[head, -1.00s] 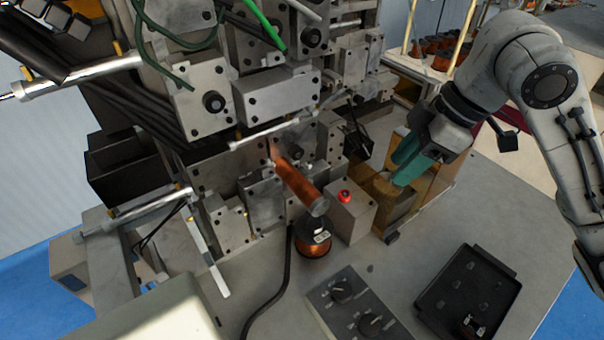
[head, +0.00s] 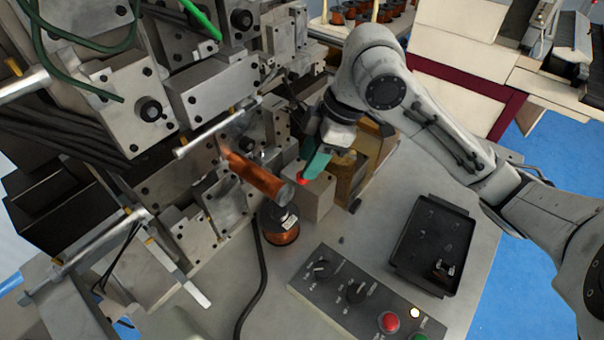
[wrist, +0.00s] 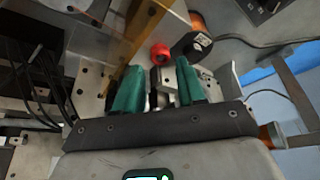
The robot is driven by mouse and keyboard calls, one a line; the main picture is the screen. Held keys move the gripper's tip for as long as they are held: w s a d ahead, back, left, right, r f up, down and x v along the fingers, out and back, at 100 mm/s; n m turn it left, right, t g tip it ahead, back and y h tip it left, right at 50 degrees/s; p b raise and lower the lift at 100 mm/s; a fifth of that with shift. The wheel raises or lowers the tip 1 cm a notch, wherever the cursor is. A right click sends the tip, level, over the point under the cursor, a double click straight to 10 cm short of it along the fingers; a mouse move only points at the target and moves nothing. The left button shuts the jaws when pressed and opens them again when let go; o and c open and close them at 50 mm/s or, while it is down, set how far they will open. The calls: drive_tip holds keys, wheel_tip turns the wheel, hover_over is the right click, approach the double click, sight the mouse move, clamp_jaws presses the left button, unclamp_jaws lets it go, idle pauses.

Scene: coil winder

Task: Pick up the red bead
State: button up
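The red bead (head: 303,182) sits on top of a grey metal block (head: 314,202), partly hidden by a teal finger in the head view. In the wrist view the red bead (wrist: 159,52) shows just beyond the fingertips, between their two lines. My gripper (head: 312,168) has teal fingers and hangs over the block, close to the bead. In the wrist view my gripper (wrist: 158,72) is open with a clear gap and nothing held. I cannot tell whether a finger touches the bead.
A brown-yellow frame (head: 350,172) is just right. A control panel (head: 338,290) and black tray (head: 405,264) lie in front.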

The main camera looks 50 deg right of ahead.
drive_tip(key=shift+x, duration=1.6)
drive_tip(key=shift+s, duration=0.1)
clamp_jaws()
